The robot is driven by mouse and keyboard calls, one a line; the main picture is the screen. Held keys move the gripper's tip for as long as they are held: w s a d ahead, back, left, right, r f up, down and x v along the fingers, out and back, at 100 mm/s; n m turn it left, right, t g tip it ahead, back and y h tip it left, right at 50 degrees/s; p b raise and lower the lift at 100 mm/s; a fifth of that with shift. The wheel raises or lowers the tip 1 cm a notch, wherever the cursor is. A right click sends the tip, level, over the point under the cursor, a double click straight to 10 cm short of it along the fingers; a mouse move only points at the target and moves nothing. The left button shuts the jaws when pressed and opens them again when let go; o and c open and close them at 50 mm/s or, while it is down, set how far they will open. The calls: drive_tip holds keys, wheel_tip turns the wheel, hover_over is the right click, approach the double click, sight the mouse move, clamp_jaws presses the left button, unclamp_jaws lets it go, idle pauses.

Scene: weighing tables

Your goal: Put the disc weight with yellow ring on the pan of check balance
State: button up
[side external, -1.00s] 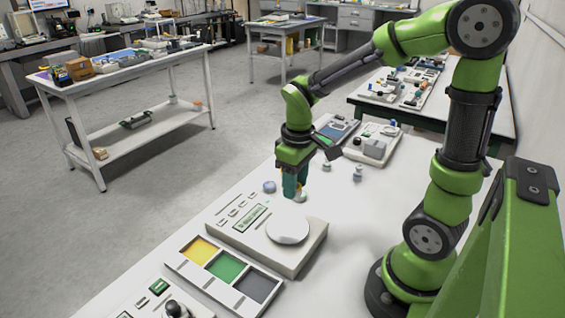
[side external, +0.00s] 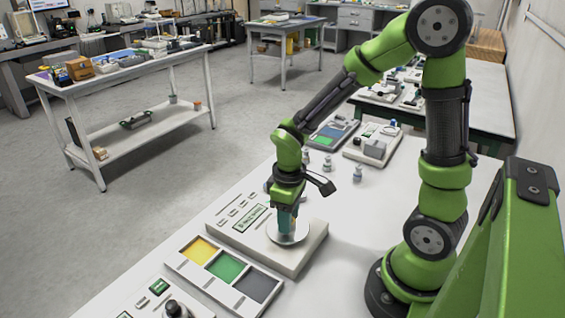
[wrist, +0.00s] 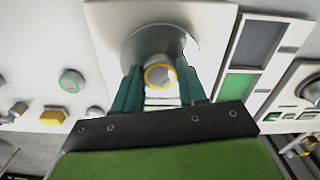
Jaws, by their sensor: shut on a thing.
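The disc weight with yellow ring (wrist: 160,76) is between the two fingers of my gripper (wrist: 159,82) in the wrist view. My gripper is shut on it. The round metal pan (wrist: 140,38) of the check balance lies directly under the weight; I cannot tell whether the weight touches it. In the side view my gripper (side external: 286,222) points down over the pan (side external: 288,239), and the fingers mostly hide the weight. The check balance (side external: 300,262) is a white box with a green-framed display.
A tray with yellow, green and grey fields (side external: 224,266) lies in front of the balance. Another device with a dark knob (side external: 176,309) is nearer the camera. Small weights (side external: 328,163) stand behind. A green-ringed weight (wrist: 71,81) and a yellow block (wrist: 53,116) show in the wrist view.

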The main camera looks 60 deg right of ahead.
drive_tip(key=shift+f, duration=0.15)
drive_tip(key=o, duration=1.2)
drive_tip(key=shift+s+a+r+m+t+y, duration=0.45)
drive_tip(key=shift+s+r+m+t, duration=0.55)
drive_tip(key=shift+r, duration=2.05)
drive_tip(key=shift+s+a+r+m+t+y, duration=0.2)
drive_tip(key=shift+s+a+r+m+t, duration=0.8)
drive_tip(key=shift+r, duration=2.1)
drive_tip(key=shift+s+a+r+m+t+y, duration=0.2)
drive_tip(key=shift+s+r+m+t+y, duration=0.25)
drive_tip(key=shift+r+m+t, duration=1.8)
drive_tip(key=shift+s+r+n+g, duration=0.1)
drive_tip(key=shift+r+n+g, duration=0.65)
drive_tip(key=shift+n, duration=0.4)
